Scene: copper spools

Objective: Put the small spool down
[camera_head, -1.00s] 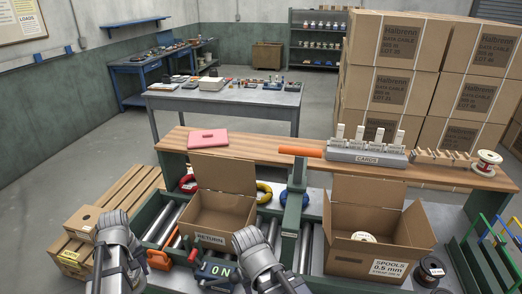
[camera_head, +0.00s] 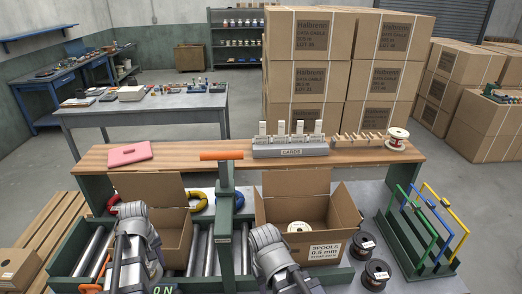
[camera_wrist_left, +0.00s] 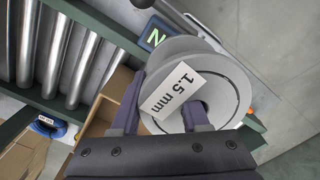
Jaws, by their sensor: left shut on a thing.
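A grey spool with a white "1.5 mm" label (camera_wrist_left: 203,82) fills the middle of the left wrist view. My left gripper (camera_wrist_left: 163,112) is shut on it, with a dark finger on either side. In the head view the left gripper (camera_head: 137,250) is in front of the roller conveyor at lower left, and the spool is hidden behind the hand. My right gripper (camera_head: 272,255) is in front of the "SPOOLS 0.5 mm" box (camera_head: 322,250); its fingers are not clear.
An open carton (camera_head: 178,240) stands on the conveyor (camera_head: 92,250). A pale spool (camera_head: 299,227) lies inside the spools box. Two dark spools (camera_head: 376,274) (camera_head: 362,245) lie to its right, before a green rack with coloured hoops (camera_head: 412,245). The bench (camera_head: 225,152) runs behind.

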